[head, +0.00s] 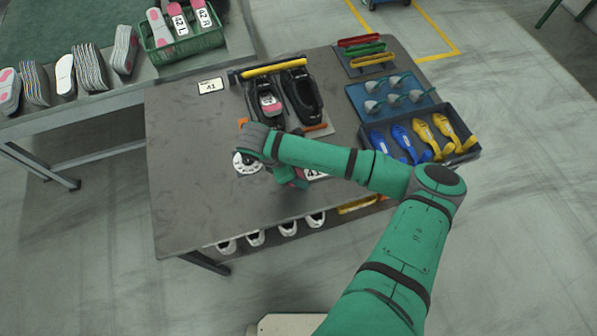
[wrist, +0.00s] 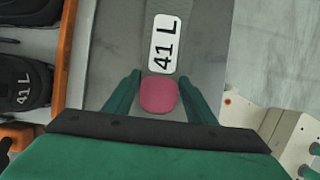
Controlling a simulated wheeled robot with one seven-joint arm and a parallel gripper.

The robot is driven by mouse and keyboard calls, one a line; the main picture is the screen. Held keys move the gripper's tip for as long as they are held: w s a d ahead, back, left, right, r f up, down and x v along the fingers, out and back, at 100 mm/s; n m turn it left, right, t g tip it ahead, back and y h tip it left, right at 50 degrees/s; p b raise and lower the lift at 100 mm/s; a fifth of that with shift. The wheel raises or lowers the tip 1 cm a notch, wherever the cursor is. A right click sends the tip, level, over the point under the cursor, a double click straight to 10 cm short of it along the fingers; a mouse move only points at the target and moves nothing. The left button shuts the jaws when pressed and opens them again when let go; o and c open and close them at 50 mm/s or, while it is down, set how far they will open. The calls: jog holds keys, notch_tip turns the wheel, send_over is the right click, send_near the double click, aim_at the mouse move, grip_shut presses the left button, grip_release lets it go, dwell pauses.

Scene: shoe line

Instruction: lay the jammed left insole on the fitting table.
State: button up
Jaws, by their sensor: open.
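A grey insole (wrist: 158,95) with a pink heel and a white "41 L" label lies flat under my gripper in the wrist view. My gripper (wrist: 158,84) is open, with one finger on each side of the pink heel and a gap on both sides. In the head view my gripper (head: 298,180) is low over the front part of the fitting table (head: 195,150), and the insole's label (head: 315,174) shows just right of it. The rest of that insole is hidden by my arm there. Whether the fingers touch the tabletop I cannot tell.
Black shoes (head: 301,96) sit in a holder at the back; the left one holds a pink-marked insole (head: 268,103). A blue tray (head: 392,97) and a dark tray of blue and yellow shapes (head: 425,136) stand right. A green crate (head: 185,45) stands far left.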

jog(key=shift+s+f, duration=0.1)
jog(key=shift+f, duration=0.2)
